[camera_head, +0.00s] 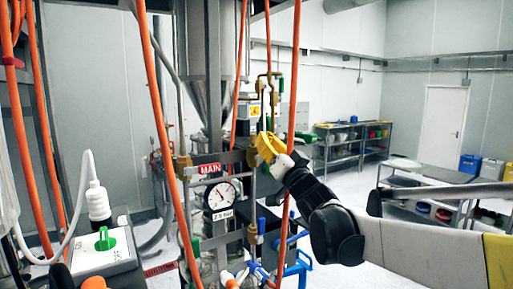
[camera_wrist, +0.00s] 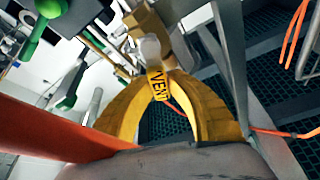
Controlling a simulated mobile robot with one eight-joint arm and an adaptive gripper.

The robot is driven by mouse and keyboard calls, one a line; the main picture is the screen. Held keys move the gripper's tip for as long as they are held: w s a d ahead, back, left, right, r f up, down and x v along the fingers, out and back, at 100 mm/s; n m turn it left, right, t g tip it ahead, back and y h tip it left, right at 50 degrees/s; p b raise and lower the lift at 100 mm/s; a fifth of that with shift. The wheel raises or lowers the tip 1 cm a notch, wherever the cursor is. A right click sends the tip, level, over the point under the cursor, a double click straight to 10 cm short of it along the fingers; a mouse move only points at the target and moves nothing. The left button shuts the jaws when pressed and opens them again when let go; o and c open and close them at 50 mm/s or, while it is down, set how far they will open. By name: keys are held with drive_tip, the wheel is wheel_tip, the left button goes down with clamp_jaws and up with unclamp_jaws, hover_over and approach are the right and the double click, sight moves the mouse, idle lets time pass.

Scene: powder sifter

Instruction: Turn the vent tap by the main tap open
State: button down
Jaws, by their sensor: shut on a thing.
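My gripper (camera_wrist: 160,78) has two curved yellow fingers, closed in around the yellow VENT label (camera_wrist: 156,84) and the small tap part it sits on. Which part of the vent tap the fingertips touch is partly hidden. A pale, rounded piece (camera_wrist: 150,48) and a tan block (camera_wrist: 148,22) show just beyond the fingertips. In the head view my gripper (camera_head: 266,148) is at the brass pipework, right of the red MAIN sign (camera_head: 209,168). The fingers hide the vent tap there. A round pressure gauge (camera_head: 222,195) is below the sign. I cannot clearly make out the main tap's handle.
Orange hoses (camera_head: 160,110) hang in front of the frame, and one passes close to my gripper. An orange-red band (camera_wrist: 60,135) crosses the lower left of the wrist view. Blue pipework (camera_head: 297,268) stands below. A green knob box (camera_head: 105,240) is at left. Shelves (camera_head: 340,140) stand behind.

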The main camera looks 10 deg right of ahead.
drive_tip(key=shift+s+a+r+n+g+y+b, duration=0.15)
drive_tip(key=shift+a+n+y, duration=0.25)
drive_tip(key=shift+n, duration=0.65)
drive_tip(key=shift+s+a+n+g+y+b, duration=0.15)
drive_tip(key=shift+n+y, duration=0.45)
drive_tip(key=shift+n, duration=0.4)
drive_tip(key=shift+a+r+n+y+b, duration=0.15)
drive_tip(key=shift+a+n+y, duration=0.25)
drive_tip(key=shift+n, duration=0.65)
drive_tip(key=shift+y, duration=0.3)
drive_tip(key=c, duration=1.3)
unclamp_jaws()
drive_tip(key=shift+f, duration=0.1)
drive_tip(key=shift+s, duration=0.1)
drive_tip(key=v, duration=1.2)
